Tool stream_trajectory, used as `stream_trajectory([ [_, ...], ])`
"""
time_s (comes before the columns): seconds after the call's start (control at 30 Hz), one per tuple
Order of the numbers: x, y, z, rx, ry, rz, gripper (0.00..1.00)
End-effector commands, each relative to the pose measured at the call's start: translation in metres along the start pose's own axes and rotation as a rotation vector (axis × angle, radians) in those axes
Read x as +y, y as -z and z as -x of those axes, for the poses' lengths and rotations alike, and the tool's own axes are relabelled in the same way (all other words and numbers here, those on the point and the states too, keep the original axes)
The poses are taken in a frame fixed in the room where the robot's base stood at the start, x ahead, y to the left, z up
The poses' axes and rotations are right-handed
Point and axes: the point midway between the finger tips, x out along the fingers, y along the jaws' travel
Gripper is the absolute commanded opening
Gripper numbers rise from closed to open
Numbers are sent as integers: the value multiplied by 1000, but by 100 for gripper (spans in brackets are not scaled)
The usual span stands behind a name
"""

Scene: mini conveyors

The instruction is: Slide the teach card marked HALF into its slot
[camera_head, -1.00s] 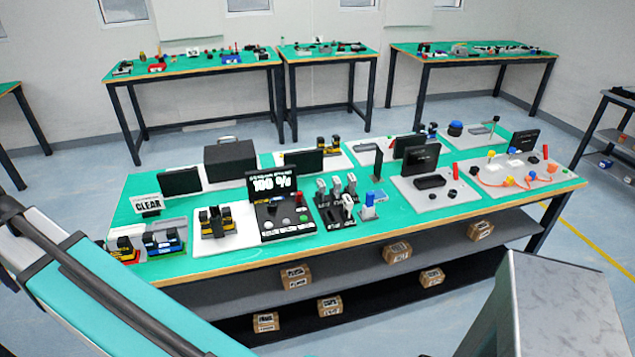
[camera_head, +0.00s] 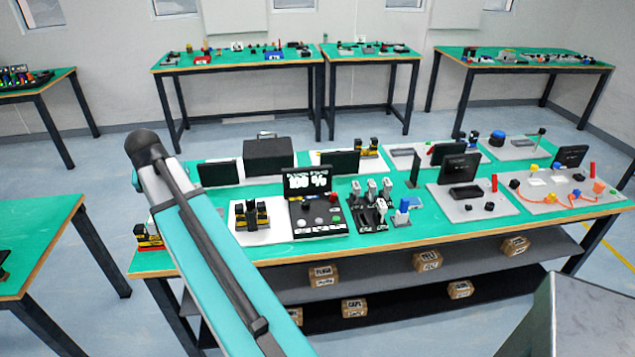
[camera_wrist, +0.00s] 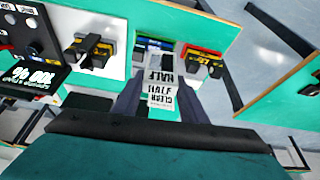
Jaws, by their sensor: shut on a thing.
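In the wrist view, my gripper (camera_wrist: 159,88) has its two dark fingers on either side of white labelled card pieces. HALF shows on the held card (camera_wrist: 158,92), with another HALF and CLEAR in inverted lettering around it. I cannot tell where one card ends and another begins. The card is over the green bench, near the yellow-and-black and red parts. Its slot is not clear to me. In the head view, my arm hides the gripper and card.
The console (camera_head: 318,222) with a screen stands mid-bench beside a white plate with yellow-and-black parts (camera_head: 250,214); the screen (camera_wrist: 32,77) shows in the wrist view. Grey holders (camera_head: 372,203) stand to its right. Another green table (camera_head: 45,235) stands at left, with floor between.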

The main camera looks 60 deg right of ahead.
Motion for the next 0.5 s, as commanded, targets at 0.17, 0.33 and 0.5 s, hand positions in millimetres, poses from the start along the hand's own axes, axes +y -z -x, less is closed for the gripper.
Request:
stream_trajectory([
  [0.17, 66, 23, -17, -2, -78, -185, 13],
  [0.33, 127, 38, -29, -1, -148, -356, 13],
  [0.5, 190, 47, -40, -2, -219, -525, 13],
])
